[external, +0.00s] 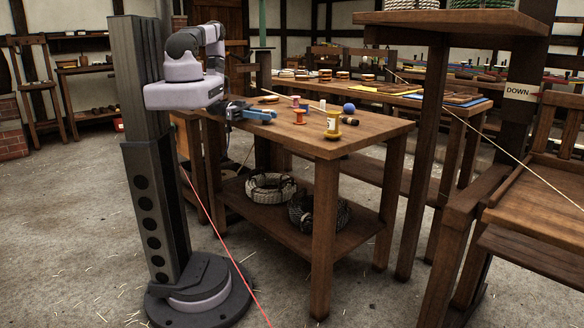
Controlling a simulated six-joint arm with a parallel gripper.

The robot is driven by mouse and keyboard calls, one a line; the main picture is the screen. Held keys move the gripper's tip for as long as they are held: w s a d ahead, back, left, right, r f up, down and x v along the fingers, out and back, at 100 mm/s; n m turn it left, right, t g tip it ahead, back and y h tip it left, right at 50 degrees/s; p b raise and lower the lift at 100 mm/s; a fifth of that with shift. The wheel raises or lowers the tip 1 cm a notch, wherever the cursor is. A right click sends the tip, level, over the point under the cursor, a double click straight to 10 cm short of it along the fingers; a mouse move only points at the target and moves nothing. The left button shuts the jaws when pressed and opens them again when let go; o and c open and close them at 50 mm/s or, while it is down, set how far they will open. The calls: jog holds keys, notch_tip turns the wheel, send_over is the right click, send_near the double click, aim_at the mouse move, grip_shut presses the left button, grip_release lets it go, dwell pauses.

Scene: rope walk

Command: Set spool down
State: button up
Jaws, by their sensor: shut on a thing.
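My gripper (236,108) is low over the left end of the wooden table, small and dark in the view. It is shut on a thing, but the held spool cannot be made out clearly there. A blue tool or fitting (259,115) is right beside the jaws; I cannot tell whether they touch. A red spool (299,117) stands upright on the table (375,129) to the right of the gripper. A yellow-based spool with a pale wound body (332,124) stands nearer the front edge. Both are apart from the gripper.
A blue ball (349,108) and a dark cylinder (348,121) are at the table's right. Coiled ropes (270,187) lie on the lower shelf. A red line (231,256) crosses the floor, and a pale rope (545,184) runs at the right. The table's front right is clear.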

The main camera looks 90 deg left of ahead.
aim_at(250, 122)
jog(key=shift+f, duration=0.1)
jog(key=shift+f, duration=0.15)
jog(key=o, duration=1)
jog(key=v, duration=0.2)
jog(key=b+v, duration=0.2)
jog(key=v, duration=0.1)
jog(key=shift+s+f, duration=0.35)
jog(key=shift+s, duration=0.05)
jog(key=shift+o, duration=0.6)
jog(key=shift+b+v, duration=0.35)
jog(key=shift+v, duration=0.45)
